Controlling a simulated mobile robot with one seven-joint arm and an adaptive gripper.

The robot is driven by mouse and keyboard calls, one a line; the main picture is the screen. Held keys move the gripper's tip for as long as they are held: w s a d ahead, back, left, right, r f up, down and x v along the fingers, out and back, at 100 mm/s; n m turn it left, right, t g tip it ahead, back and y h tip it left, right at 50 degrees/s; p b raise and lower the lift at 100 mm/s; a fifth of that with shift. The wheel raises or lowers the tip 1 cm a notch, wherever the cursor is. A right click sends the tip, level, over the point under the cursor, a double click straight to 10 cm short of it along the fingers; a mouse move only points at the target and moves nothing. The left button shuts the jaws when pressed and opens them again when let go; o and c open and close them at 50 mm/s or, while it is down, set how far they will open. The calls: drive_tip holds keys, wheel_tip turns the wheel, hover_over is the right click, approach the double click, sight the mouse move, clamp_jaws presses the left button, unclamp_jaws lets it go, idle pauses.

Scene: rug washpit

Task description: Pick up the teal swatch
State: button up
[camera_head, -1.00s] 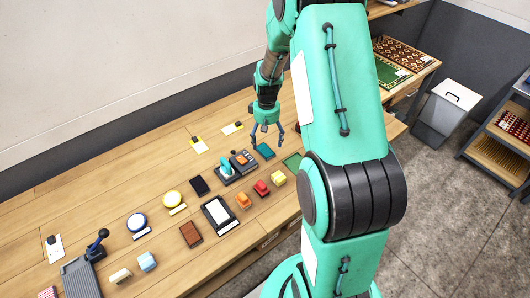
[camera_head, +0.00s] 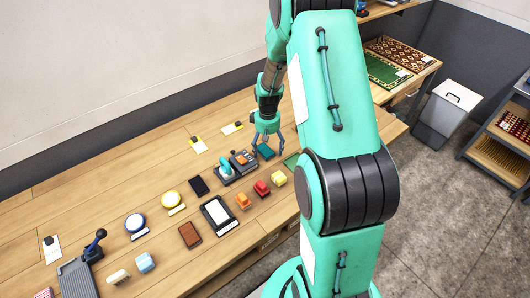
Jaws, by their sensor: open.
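The teal swatch (camera_head: 266,152) is a small flat dark-teal piece lying on the wooden bench, right of a dark device with an orange top. My gripper (camera_head: 268,146) is open over it, with one finger to each side in the picture. The fingertips look close to the bench. I cannot tell whether they touch the swatch.
Close on the left stands the dark device (camera_head: 242,159) with a teal-handled tool (camera_head: 225,169) beside it. Orange, red and yellow blocks (camera_head: 262,188) stand nearer the front edge. A green flat piece (camera_head: 291,160) is partly hidden behind my arm.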

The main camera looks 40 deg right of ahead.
sight(267, 149)
drive_tip(key=c, duration=1.3)
drive_tip(key=shift+o, duration=0.2)
wheel_tip(267, 149, up, 10)
drive_tip(key=p, duration=0.2)
